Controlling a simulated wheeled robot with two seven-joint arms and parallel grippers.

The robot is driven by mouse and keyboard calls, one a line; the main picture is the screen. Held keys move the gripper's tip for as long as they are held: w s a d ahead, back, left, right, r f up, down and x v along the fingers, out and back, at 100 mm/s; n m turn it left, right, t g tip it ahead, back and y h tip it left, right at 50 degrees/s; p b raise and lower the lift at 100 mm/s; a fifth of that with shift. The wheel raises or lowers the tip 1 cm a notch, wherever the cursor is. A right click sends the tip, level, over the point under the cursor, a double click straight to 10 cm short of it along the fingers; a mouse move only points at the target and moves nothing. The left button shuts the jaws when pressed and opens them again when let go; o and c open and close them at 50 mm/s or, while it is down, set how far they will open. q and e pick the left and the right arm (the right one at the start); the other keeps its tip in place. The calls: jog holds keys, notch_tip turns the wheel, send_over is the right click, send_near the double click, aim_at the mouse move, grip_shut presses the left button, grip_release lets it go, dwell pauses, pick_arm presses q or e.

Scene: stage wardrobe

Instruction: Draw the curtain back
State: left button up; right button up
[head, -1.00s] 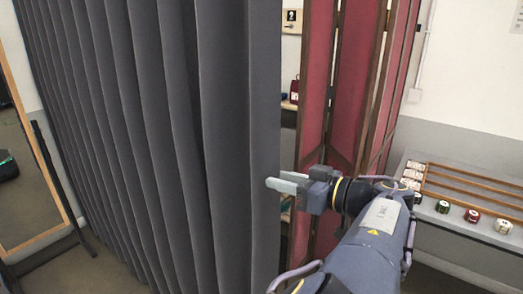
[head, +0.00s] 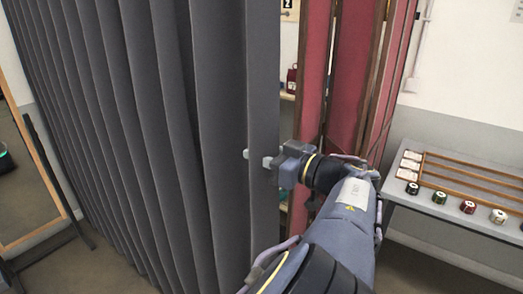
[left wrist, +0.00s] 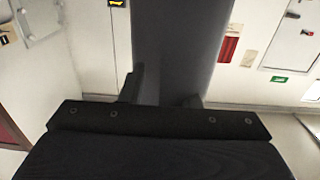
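The dark grey pleated curtain (head: 120,120) hangs across the left and middle of the head view. Its free edge (head: 262,90) is a straight vertical strip at the right. My left gripper (head: 258,158) is at that edge, with one finger in front of the strip and the other fingertip showing on its far left side. In the left wrist view the curtain (left wrist: 180,45) rises between the two fingers of my left gripper (left wrist: 165,90). Whether the fingers press on the cloth cannot be told. My right gripper is not in view.
A red folding screen (head: 348,80) stands behind and right of the curtain's edge. A grey shelf (head: 450,222) with several spools and a wooden rack (head: 470,172) is at the right. A wood-framed mirror (head: 30,145) stands at the far left. Floor shows beside the mirror.

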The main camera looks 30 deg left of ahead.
pick_arm(q)
grip_shut()
dwell(0.3)
